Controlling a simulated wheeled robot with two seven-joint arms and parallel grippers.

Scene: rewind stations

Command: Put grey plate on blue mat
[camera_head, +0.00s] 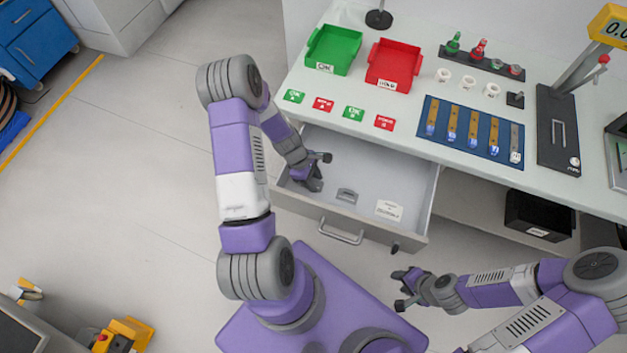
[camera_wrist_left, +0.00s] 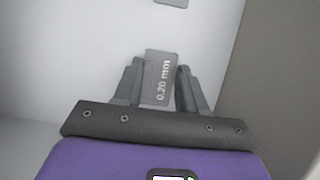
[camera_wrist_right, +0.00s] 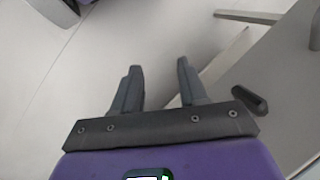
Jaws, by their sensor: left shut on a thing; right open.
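The open drawer (camera_head: 426,205) holds another grey piece (camera_head: 347,195) and a white label (camera_head: 389,210). On the table stand a green tray (camera_head: 334,49), a red tray (camera_head: 394,63), white cups (camera_head: 468,82) and a black stand (camera_head: 560,130). Coloured cards lie along the front edge.

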